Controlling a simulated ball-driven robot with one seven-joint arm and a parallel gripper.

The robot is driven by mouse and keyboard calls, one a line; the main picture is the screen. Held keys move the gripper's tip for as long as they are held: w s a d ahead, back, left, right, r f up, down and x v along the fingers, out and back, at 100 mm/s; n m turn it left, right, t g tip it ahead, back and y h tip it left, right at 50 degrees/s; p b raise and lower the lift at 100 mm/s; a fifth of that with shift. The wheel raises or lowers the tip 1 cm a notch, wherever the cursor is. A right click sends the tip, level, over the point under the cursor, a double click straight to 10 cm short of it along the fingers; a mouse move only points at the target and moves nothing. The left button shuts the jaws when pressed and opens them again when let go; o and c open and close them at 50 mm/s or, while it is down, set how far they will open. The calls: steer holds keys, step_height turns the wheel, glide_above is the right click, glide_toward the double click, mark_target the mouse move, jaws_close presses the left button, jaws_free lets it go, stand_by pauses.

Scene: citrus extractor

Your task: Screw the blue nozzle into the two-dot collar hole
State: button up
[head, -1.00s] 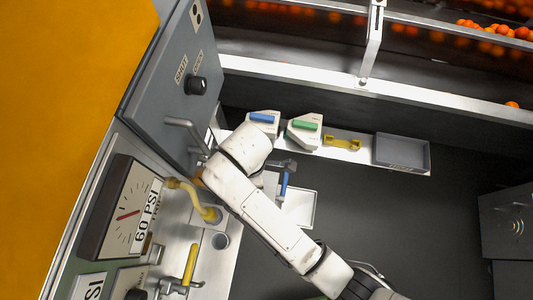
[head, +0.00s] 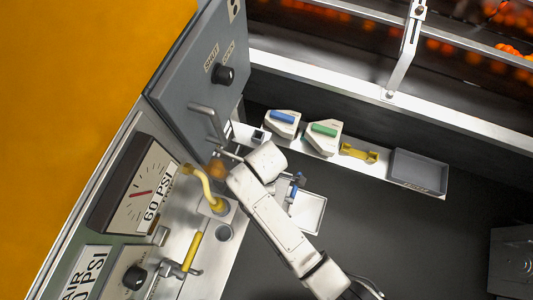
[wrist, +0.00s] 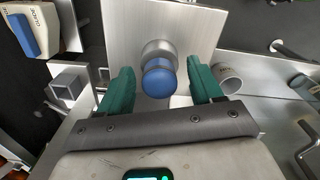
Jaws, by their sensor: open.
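In the wrist view the blue nozzle (wrist: 158,78), with a rounded blue end, stands at a grey metal cylinder (wrist: 158,50) in front of a flat metal plate. I cannot tell whether it is seated in that cylinder. My gripper (wrist: 160,68) is open, with one green finger on each side of the nozzle and gaps on both sides. No two-dot mark shows at a collar, so I cannot tell which hole is the two-dot one.
A blue-handled block (head: 283,120), a green-handled block (head: 323,135), a yellow part (head: 359,152) and a grey tray (head: 419,170) line the shelf. A grey door (head: 200,75), a yellow pipe (head: 201,181) and a round hole (head: 223,232) are left of my arm. A square tube (wrist: 68,85) is near the left finger.

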steer(key=c, duration=0.9)
steer(key=o, duration=0.9)
steer(key=shift+r, duration=0.1)
step_height(320, 180, up, 11)
steer(key=shift+f, duration=0.2)
